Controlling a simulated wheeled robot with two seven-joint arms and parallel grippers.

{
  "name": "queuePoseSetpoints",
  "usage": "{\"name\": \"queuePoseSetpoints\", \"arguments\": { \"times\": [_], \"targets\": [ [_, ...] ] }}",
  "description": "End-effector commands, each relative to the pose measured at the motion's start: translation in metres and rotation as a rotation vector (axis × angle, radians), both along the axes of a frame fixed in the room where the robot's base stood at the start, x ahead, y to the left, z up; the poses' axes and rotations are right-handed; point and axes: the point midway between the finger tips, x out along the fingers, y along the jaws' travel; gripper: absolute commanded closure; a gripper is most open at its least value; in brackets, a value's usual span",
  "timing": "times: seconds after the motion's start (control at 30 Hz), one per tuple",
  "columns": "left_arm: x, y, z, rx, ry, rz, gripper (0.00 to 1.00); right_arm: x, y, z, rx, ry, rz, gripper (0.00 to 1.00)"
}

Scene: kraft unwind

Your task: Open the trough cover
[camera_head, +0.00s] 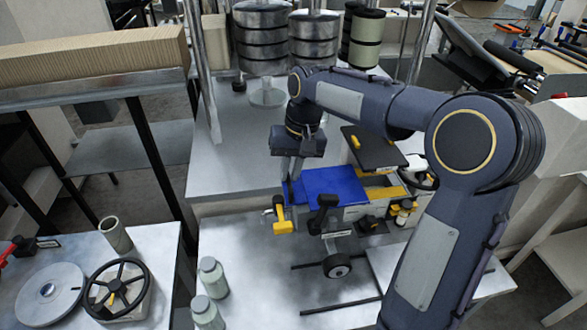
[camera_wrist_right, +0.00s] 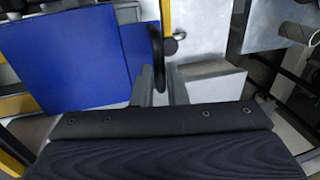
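The trough cover appears to be the blue flat panel (camera_head: 335,186) on the machine in the middle of the head view; it lies flat. Blue panels (camera_wrist_right: 65,58) fill the left of the right wrist view, with a black curved handle (camera_wrist_right: 157,48) beside their right edge. My right gripper (camera_head: 293,178) points down at the blue panel's left end. In the wrist view its two fingers (camera_wrist_right: 162,88) stand close together, with the handle's lower end between them; whether they press on it is unclear. My left gripper is out of view.
A dark panel (camera_head: 374,147) stands behind the blue one, with yellow parts around it. Yellow (camera_head: 281,218) and black (camera_head: 322,212) handles stick out in front. Bottles (camera_head: 211,277) and a handwheel (camera_head: 116,289) are at the front left. Spools (camera_head: 262,38) stand behind.

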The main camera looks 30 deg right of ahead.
Motion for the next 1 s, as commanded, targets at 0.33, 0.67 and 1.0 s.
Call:
{"name": "queuePoseSetpoints", "arguments": {
  "times": [0.33, 0.67, 1.0],
  "targets": [
    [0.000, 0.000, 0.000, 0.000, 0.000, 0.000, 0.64, 0.000, 0.000, 0.002, 0.000, 0.000, 0.001, 0.80],
    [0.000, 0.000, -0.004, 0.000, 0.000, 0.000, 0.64, -0.002, -0.009, 0.049, 0.000, -0.005, 0.000, 0.80],
    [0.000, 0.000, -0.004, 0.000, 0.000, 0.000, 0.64, -0.005, -0.015, 0.077, 0.001, -0.001, 0.001, 0.80]
  ]
}}
